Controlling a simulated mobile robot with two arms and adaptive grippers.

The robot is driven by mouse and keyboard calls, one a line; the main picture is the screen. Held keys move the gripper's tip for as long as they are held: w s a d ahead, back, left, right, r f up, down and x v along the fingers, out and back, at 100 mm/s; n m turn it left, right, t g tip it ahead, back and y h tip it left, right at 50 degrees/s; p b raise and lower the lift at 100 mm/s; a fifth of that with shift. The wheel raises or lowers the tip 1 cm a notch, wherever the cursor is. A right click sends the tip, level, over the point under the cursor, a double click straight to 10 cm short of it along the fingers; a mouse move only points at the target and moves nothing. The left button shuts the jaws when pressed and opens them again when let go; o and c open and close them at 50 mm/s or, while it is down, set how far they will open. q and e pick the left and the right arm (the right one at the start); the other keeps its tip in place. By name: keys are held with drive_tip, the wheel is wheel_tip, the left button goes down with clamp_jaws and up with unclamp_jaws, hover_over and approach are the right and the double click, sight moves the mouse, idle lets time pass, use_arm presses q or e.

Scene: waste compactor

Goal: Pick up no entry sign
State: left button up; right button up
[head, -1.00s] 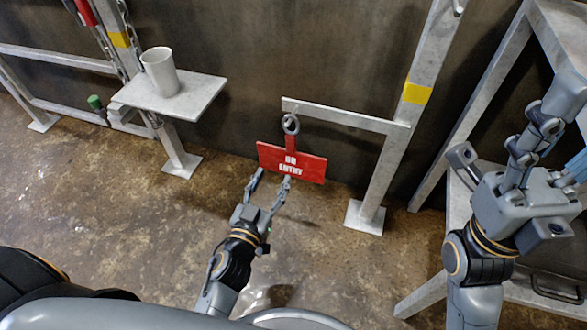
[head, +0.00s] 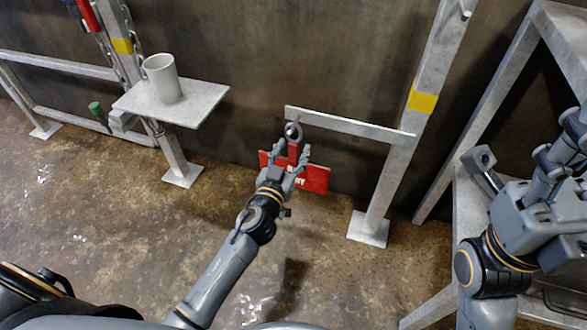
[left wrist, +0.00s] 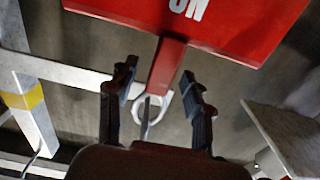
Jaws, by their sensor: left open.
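The red no entry sign (head: 313,177) hangs from a grey horizontal bar (head: 345,125) by a ring (head: 293,131) at the top of its red stem. My left gripper (head: 291,149) is at the stem and hides part of the sign's lettering. In the left wrist view the sign (left wrist: 225,25) appears upside down. Its red stem (left wrist: 167,65) lies between the two open fingers of my left gripper (left wrist: 160,95), with a gap on each side. My right gripper (head: 520,150) is at the right, away from the sign; its finger opening is unclear.
A small grey shelf (head: 200,103) with a white cup (head: 162,78) stands left of the sign. The bar's post (head: 400,160) has a yellow band and a floor plate. A grey metal frame (head: 480,110) stands at the right, near my right arm. The floor between is clear.

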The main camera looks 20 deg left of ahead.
use_arm(q)
drive_tip(key=shift+w, duration=0.75)
clamp_jaws()
drive_tip(key=shift+r, duration=0.1)
